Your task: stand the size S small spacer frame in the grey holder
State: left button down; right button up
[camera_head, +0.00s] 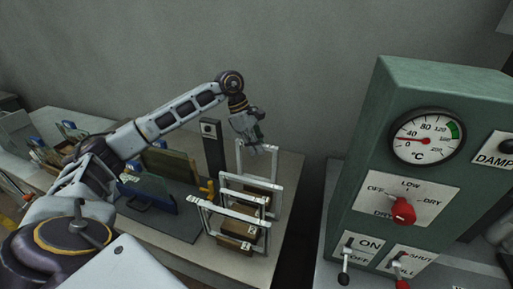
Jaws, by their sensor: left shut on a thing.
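Several white rectangular spacer frames stand in a row near the right end of the bench. My left gripper (255,143) reaches over the row from the left and is shut on the top bar of the rear frame (274,168), which looks upright. A middle frame (271,185) and a front frame (212,207) stand nearer to me. Brown blocks with small pale labels (249,230) sit low inside the nearer frames; I cannot read the size letters. I cannot tell which part is the grey holder, or whether the held frame's foot touches anything. My right gripper is not in view.
A dark post (212,150) stands left of the frames. A green control cabinet (365,140) with a dial and switches stands right, across a gap.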

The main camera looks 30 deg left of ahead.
pick_arm(q)
jog(key=shift+r, duration=0.1)
jog(key=shift+r+p, duration=3.1)
jog(key=shift+r, duration=1.85)
jog(key=shift+f, duration=0.1)
